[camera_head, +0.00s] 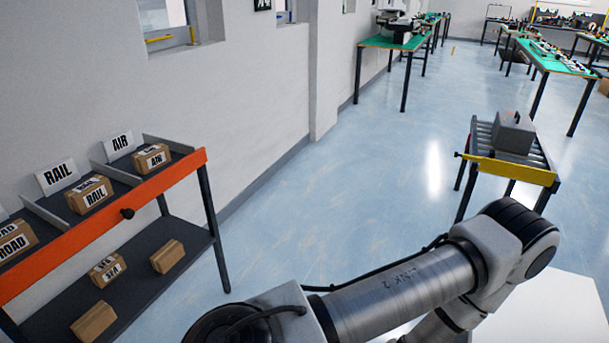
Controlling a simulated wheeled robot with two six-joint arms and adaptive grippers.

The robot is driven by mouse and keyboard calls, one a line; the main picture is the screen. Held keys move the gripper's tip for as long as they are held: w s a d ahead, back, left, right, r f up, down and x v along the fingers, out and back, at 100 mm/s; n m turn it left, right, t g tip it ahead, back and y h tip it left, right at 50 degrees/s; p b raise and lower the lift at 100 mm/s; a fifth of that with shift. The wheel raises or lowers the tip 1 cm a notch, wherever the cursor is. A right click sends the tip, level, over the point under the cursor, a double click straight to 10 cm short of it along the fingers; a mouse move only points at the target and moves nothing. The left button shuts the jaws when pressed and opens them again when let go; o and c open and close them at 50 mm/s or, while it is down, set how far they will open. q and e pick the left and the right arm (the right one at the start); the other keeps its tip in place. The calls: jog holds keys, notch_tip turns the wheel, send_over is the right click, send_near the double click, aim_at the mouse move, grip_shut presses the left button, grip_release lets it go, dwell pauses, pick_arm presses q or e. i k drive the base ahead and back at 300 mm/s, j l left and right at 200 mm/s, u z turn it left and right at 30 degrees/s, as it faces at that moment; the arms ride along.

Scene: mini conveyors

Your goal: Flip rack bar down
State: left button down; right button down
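The rack (214,245) stands on the left against the wall. Neither of my grippers shows.
The upper shelf holds cardboard boxes labelled AIR (151,158), RAIL (90,195) and ROAD (14,241); the lower shelf holds several more boxes. A small conveyor with a yellow bar (510,170) carries a grey case (513,133) at right. The floor between is clear.

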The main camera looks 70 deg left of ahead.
aim_at(19, 277)
jog(key=j+u, duration=0.15)
jog(key=u, duration=0.25)
jog(key=j+u, duration=0.15)
jog(key=u, duration=0.25)
jog(key=j+u, duration=0.2)
jog(key=u, duration=0.2)
jog(key=j+u, duration=0.15)
jog(key=u, duration=0.3)
jog(key=l+u, duration=0.15)
jog(key=u, duration=0.3)
jog(key=k+l+u, duration=0.1)
jog(key=u, duration=0.3)
jog(key=k+u, duration=0.1)
jog(key=u, duration=0.35)
jog(key=k+l+u, duration=0.1)
jog(key=u, duration=0.35)
